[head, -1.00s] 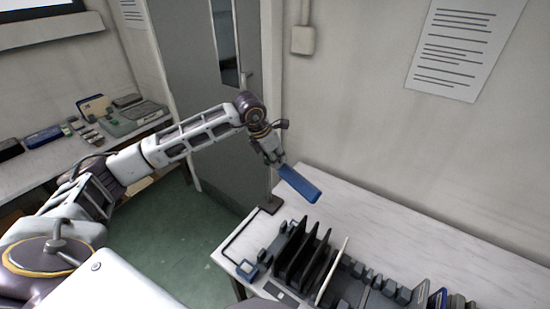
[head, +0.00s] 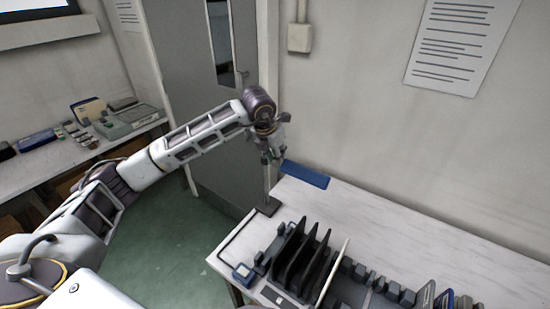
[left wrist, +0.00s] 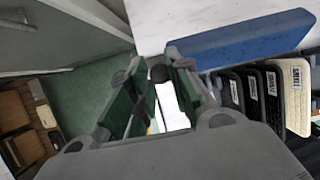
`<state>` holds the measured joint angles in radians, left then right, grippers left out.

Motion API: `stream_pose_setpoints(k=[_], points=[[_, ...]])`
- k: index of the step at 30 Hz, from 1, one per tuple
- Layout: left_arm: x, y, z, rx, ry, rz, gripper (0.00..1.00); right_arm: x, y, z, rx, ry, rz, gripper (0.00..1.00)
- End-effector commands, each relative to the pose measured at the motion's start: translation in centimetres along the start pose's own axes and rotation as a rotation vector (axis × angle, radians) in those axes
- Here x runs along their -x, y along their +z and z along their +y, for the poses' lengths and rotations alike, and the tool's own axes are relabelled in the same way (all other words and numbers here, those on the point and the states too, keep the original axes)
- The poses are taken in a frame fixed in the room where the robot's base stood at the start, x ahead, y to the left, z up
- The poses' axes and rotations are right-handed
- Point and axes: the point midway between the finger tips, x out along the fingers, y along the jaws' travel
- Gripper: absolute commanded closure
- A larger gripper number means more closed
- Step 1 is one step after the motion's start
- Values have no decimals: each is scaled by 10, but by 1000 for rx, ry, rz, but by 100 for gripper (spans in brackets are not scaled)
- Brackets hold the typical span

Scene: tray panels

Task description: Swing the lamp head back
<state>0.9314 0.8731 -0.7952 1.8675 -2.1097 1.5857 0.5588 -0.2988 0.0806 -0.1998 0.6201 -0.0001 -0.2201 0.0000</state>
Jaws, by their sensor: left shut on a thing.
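The blue lamp head (head: 305,175) is a flat bar held out above the white table, at the top of a thin upright post (head: 266,185) on a dark base (head: 268,207). It also shows as a wide blue bar in the left wrist view (left wrist: 240,38). My left gripper (head: 274,156) is at the near end of the lamp head, at the top of the post. In the left wrist view its fingers (left wrist: 158,92) close around a dark part by the post's top. The exact contact is partly hidden. My right gripper is in neither view.
Several dark upright panels (head: 298,258) and one pale panel (head: 331,272) stand in a rack on the white table (head: 400,235), below and right of the lamp. The table behind the rack is clear.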

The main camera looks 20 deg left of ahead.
Motion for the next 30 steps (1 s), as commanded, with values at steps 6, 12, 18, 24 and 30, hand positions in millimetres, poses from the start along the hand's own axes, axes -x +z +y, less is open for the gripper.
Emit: stream_pose_setpoints(k=[6, 12, 18, 24, 30], points=[[0, 1, 0, 5, 2, -2, 100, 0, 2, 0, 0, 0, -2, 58], [1, 1, 0, 5, 2, -3, 67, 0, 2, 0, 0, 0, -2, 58], [0, 1, 0, 4, 1, -2, 58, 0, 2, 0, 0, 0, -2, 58], [1, 1, 0, 4, 1, -1, 58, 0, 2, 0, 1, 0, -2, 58], [8, 1, 0, 4, 1, -4, 58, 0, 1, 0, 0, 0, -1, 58]])
